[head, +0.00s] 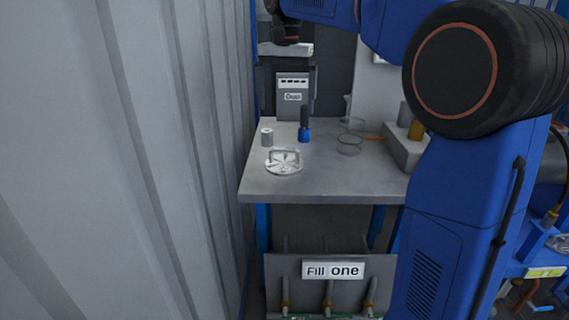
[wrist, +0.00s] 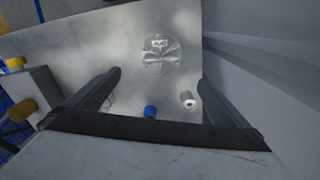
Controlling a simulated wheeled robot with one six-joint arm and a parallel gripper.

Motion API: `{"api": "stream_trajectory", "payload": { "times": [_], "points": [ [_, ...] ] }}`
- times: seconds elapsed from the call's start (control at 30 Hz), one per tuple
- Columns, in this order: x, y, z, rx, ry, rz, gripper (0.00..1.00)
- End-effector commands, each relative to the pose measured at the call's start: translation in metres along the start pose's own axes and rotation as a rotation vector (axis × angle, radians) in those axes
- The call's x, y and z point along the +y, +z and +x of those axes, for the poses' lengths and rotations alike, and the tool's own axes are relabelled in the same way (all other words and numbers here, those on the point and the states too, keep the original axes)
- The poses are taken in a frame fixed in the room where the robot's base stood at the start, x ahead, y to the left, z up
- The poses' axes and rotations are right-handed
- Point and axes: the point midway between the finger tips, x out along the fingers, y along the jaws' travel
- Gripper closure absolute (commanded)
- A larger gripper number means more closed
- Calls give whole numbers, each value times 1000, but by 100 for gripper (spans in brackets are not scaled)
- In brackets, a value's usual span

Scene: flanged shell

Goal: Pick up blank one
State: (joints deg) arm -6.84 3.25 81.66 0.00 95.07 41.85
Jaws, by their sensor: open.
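No label in view names blank one, so I cannot tell for sure which thing it is. A small pale cylinder with a dark centre on top (head: 267,136) stands upright on the grey table; it also shows in the wrist view (wrist: 187,98). A pale round flanged piece with spokes (head: 284,162) lies nearer the table's front edge; it also shows in the wrist view (wrist: 162,55). My gripper (wrist: 160,77) is open and empty above the table, its two dark fingers wide apart. The cylinder appears inside the right finger.
A blue-based, dark-topped tool (head: 304,132) stands beside the cylinder. Clear glass dishes (head: 349,145) and a grey block with a yellow-brown cylinder (head: 416,130) are to the right. A corrugated wall (head: 130,160) borders the left. A "Fill one" sign (head: 333,270) is below. The table's front is bare.

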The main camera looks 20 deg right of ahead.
Motion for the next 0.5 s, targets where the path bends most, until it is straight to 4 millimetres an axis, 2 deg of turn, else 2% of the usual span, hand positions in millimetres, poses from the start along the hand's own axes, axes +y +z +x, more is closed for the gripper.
{"api": "stream_trajectory", "payload": {
  "times": [0.5],
  "points": [
    [1,1,88,-3,2,-1,0]
  ]
}}
